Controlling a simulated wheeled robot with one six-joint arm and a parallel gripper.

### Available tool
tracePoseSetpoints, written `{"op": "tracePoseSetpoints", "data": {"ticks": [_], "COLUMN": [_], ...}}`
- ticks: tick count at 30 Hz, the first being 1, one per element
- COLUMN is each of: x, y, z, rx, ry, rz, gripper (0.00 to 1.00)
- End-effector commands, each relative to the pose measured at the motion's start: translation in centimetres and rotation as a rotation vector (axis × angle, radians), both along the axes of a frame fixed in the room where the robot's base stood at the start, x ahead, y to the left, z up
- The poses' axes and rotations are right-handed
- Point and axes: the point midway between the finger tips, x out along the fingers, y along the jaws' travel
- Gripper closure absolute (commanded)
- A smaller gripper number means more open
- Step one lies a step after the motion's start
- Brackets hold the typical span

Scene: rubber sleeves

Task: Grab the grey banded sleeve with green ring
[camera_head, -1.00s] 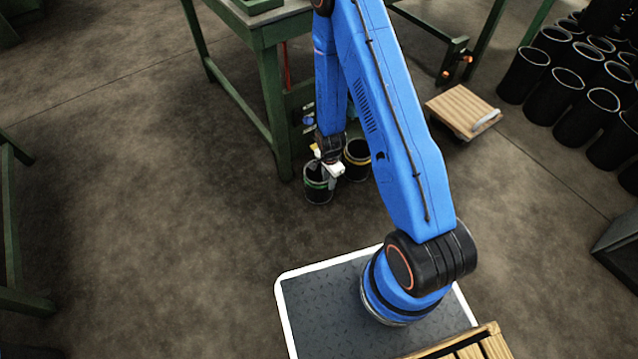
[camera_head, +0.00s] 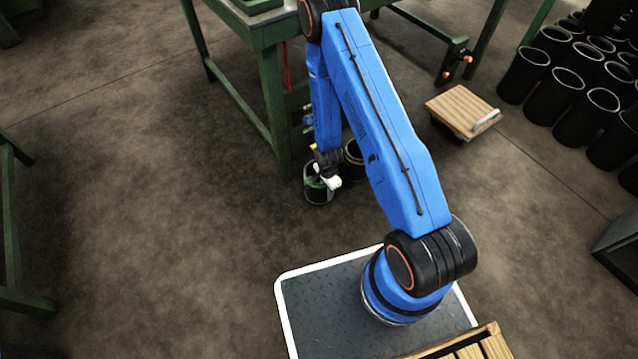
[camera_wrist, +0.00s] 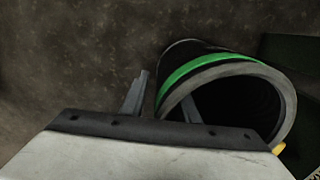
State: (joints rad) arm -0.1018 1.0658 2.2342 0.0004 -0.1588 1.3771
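The grey banded sleeve with a green ring (camera_head: 316,196) stands on the floor beside the green table's leg. In the wrist view its green ring (camera_wrist: 205,66) runs just below the grey rim, and its dark mouth opens to the right. My gripper (camera_wrist: 163,100) is open at this rim. One finger shows outside the wall and the other shows at the mouth's inner side, with the near wall between them. I cannot tell whether they touch it. In the head view my gripper (camera_head: 326,180) is over the sleeve and hides part of its top.
A second dark sleeve with a yellowish band (camera_head: 354,160) stands close behind to the right. A green table (camera_head: 262,50) rises behind. A small wooden dolly (camera_head: 462,108) and several black sleeves (camera_head: 570,100) stand to the right.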

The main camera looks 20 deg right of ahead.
Motion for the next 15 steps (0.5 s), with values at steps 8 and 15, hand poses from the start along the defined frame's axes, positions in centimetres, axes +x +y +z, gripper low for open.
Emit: {"op": "tracePoseSetpoints", "data": {"ticks": [8, 15], "x": [-0.01, -0.01], "y": [-0.01, -0.01], "z": [-0.18, -0.17], "rx": [0.000, 0.000], "ry": [0.000, 0.000], "rz": [0.000, 0.000], "gripper": [0.72, 1.00]}}
